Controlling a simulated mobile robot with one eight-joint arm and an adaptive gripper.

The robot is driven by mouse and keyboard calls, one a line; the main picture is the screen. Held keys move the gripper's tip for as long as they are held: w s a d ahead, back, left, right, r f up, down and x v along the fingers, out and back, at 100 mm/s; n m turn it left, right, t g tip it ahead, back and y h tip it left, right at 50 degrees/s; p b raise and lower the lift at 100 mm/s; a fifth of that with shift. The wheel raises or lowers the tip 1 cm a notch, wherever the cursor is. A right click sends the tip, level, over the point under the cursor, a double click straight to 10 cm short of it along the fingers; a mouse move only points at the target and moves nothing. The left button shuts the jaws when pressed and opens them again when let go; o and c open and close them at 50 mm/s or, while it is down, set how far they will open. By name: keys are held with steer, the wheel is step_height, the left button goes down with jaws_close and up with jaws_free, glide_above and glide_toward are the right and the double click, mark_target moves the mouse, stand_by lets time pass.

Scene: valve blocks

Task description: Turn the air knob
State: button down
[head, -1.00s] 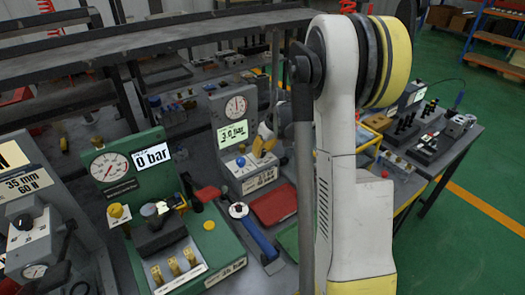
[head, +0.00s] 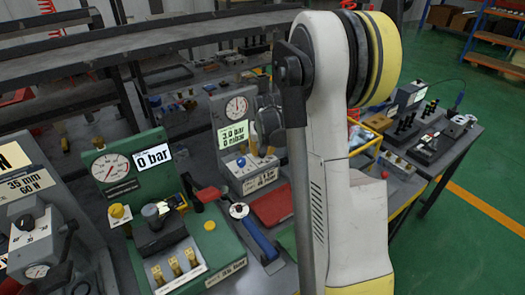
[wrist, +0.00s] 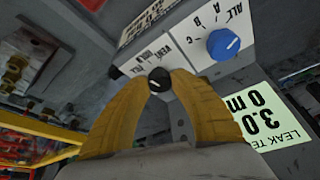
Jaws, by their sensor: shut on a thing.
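The grey test unit (head: 232,108) has a round gauge, a lit screen reading 3.0 bar and 0 mbar, and a sloped front panel. My gripper (wrist: 159,84) is at this panel, its two yellow fingers shut on a small black knob (wrist: 159,78). Upside-down lettering beside this knob seems to include VENT; I cannot read the word air. A blue knob (wrist: 222,44) with marks ALL, A, B and C sits on the same panel, apart from the fingers. It also shows in the head view (head: 241,162). In the head view my wrist partly covers the unit's right side.
A green unit (head: 135,160) with a gauge and a 0 bar screen stands left of the grey unit. A red tray (head: 272,207) and a blue-handled tool (head: 262,238) lie in front. A yellow-framed rack (head: 365,137) is at the right.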

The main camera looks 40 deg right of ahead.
steer(key=shift+m+g+h, duration=0.3)
steer(key=shift+m, duration=0.8)
steer(key=c, duration=1.1)
jaws_free()
steer(key=shift+o, duration=0.2)
steer(key=v, duration=1.2)
steer(key=shift+a, duration=0.15)
